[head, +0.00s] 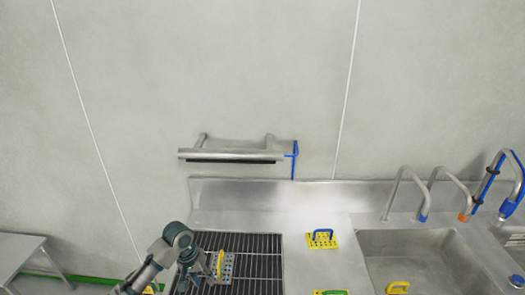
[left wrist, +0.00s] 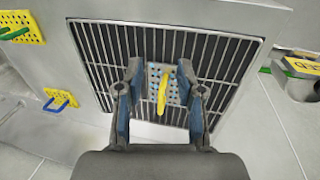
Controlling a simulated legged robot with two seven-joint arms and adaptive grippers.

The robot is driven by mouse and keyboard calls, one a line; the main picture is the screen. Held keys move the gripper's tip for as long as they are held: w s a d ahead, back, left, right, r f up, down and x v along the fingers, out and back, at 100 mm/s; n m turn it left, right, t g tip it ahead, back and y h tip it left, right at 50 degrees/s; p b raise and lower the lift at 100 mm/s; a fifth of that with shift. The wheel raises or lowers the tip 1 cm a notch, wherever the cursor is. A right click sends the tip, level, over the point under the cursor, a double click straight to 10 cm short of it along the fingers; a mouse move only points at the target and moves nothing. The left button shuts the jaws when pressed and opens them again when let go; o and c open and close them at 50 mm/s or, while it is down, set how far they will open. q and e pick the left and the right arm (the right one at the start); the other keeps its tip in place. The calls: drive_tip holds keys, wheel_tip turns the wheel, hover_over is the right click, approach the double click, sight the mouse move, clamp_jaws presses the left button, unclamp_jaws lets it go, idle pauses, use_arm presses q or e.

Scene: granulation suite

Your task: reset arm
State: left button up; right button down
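My left arm comes in at the bottom of the head view, and its gripper (head: 202,268) is over the dark slatted rack (head: 262,266). In the left wrist view the left gripper (left wrist: 161,88) has its two fingers apart. A grey perforated plate with a yellow handle (left wrist: 161,96) shows between and beyond the fingers, lying on the rack (left wrist: 95,50). The plate also shows beside the gripper in the head view (head: 227,268). No grip on it is visible. My right gripper is in neither view.
A yellow perforated plate with a blue handle (head: 322,240) lies on the steel counter (head: 300,225), and a yellow plate with a green handle (head: 330,292) is nearer. A sink (head: 425,250) holds a yellow-handled item (head: 397,287). Taps (head: 405,190) rise behind it. A wall rail (head: 232,154) is above the rack.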

use_arm(q)
drive_tip(key=s+d+f+m+t+h, duration=0.1)
drive_tip(key=s+d+f+m, duration=0.1)
drive_tip(key=s+d+f, duration=0.4)
drive_tip(key=s+d+f+m+t, duration=0.1)
drive_tip(key=s+d+f, duration=0.1)
drive_tip(key=s+f, duration=0.8)
drive_tip(key=s+a+f+n+t+y, duration=0.1)
drive_tip(key=s+a+f+y, duration=0.1)
drive_tip(key=s+a, duration=0.45)
drive_tip(key=s+a+f+y, duration=0.1)
drive_tip(key=s+a+f, duration=0.15)
drive_tip(key=s, duration=0.65)
wheel_tip(320, 180, down, 25)
drive_tip(key=s, duration=0.2)
drive_tip(key=s+a+f+g, duration=0.1)
drive_tip(key=s+a+f, duration=0.1)
drive_tip(key=s+f, duration=0.6)
drive_tip(key=s+a+f+g+b, duration=0.1)
drive_tip(key=s+a+f, duration=0.1)
drive_tip(key=s+f, duration=0.7)
drive_tip(key=shift+s, duration=0.15)
